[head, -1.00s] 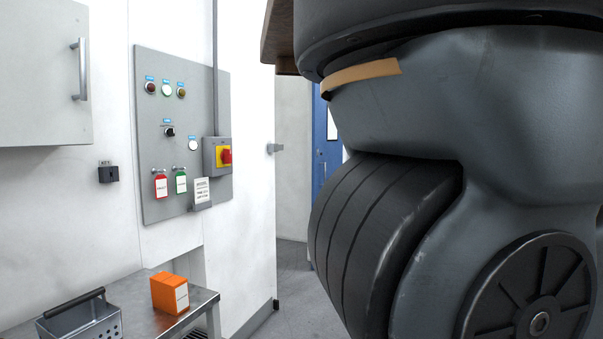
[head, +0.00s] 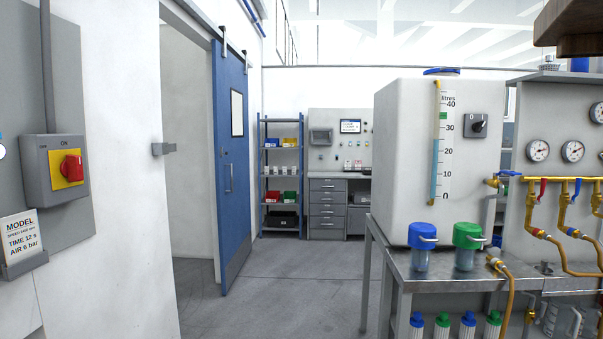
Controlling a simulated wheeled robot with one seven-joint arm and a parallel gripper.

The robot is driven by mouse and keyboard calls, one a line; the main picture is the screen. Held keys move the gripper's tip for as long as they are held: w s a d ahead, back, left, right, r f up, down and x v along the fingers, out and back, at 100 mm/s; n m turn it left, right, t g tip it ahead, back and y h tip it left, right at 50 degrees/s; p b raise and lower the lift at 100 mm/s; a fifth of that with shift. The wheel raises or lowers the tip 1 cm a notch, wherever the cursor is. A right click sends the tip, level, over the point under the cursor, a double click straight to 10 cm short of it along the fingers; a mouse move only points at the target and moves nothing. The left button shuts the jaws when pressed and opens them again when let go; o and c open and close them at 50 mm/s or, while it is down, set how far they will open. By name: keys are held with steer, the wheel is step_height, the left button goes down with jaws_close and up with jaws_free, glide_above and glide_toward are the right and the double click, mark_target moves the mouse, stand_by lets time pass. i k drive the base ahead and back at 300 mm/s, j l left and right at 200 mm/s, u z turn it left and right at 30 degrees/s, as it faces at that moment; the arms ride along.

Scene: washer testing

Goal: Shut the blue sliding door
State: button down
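The blue sliding door (head: 231,160) hangs from an overhead rail (head: 190,14) by rollers, left of centre in the head view. It has a small pale window panel (head: 237,113) and a vertical pull handle (head: 229,177). The door stands open; a doorway gap (head: 190,150) shows to its left, between it and the near white wall. A small grey catch (head: 164,148) sticks out from the edge of that near wall.
Grey floor (head: 280,290) is clear in front of the door. A metal bench (head: 400,262) with a white graduated tank (head: 410,150) stands on the right. A control box with a red knob (head: 68,168) is on the near left wall. Shelving (head: 281,150) stands farther back.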

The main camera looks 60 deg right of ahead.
mark_target(230, 77)
steer(key=z, duration=1.3)
steer(key=i+u, duration=0.15)
steer(key=u, duration=0.15)
steer(key=i+u, duration=0.1)
steer(key=i, duration=1.9)
steer(key=i+z, duration=0.25)
steer(key=i, duration=0.3)
steer(key=i+z, duration=0.2)
steer(key=i, duration=0.3)
steer(key=i+z, duration=0.25)
steer(key=i, duration=0.3)
steer(key=i+j+z, duration=0.2)
steer(key=i, duration=0.3)
steer(key=i+z, duration=0.25)
steer(key=i, duration=0.7)
steer(key=i+j+z, duration=0.25)
steer(key=i, duration=0.7)
steer(key=i+l+z, duration=0.1)
steer(key=i+z, duration=0.2)
steer(key=i, duration=1.5)
steer(key=i+j+u, duration=0.15)
steer(key=i+u, duration=0.7)
steer(key=i+l+u, duration=0.2)
steer(key=i+u, duration=0.2)
steer(key=i, duration=0.4)
